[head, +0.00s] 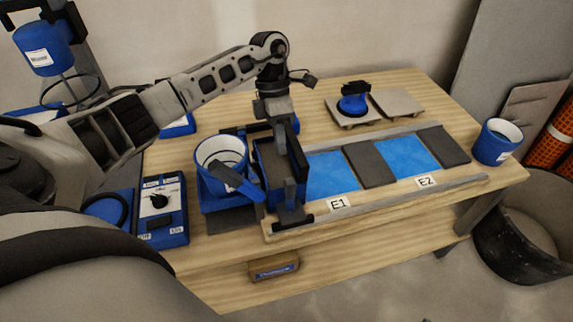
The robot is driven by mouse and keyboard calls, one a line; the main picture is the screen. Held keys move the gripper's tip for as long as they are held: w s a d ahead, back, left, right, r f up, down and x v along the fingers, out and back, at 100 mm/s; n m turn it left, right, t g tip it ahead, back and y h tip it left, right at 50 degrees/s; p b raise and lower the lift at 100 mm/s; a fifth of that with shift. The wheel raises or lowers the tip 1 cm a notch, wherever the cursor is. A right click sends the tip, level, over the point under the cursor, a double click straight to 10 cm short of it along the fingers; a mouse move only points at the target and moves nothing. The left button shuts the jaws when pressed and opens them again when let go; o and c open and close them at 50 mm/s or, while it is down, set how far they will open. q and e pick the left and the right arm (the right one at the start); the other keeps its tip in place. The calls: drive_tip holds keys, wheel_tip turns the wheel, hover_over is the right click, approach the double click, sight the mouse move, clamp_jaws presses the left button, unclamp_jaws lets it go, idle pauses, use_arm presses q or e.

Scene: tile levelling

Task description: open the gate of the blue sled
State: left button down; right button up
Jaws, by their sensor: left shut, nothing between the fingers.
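The blue sled (266,165) is a dark blue, box-like frame at the left end of the tile track, straddling the rails. My left arm reaches over from the left and bends down above it. My left gripper (284,128) is shut and empty at the sled's top, close against it; I cannot tell whether it touches. The wrist and gripper hide part of the sled. The gate cannot be made out clearly, nor whether it is open or shut. My right gripper is not in view.
A white-and-blue bucket (221,153) stands left of the sled, with a control box (161,212) farther left. Blue beds E1 (330,174) and E2 (407,154) lie between dark tiles. A suction lifter (353,103) rests at the back; a blue bucket (497,142) stands right.

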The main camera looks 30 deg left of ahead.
sight(290, 196)
use_arm(q)
drive_tip(key=shift+s+d+f+p, duration=0.45)
drive_tip(key=shift+s+d+f, duration=0.35)
drive_tip(key=shift+d, duration=0.2)
drive_tip(key=shift+s+d+f+p, duration=0.4)
drive_tip(key=shift+s+d+f, duration=0.25)
drive_tip(key=shift+s+d, duration=0.3)
drive_tip(key=shift+w, duration=0.1)
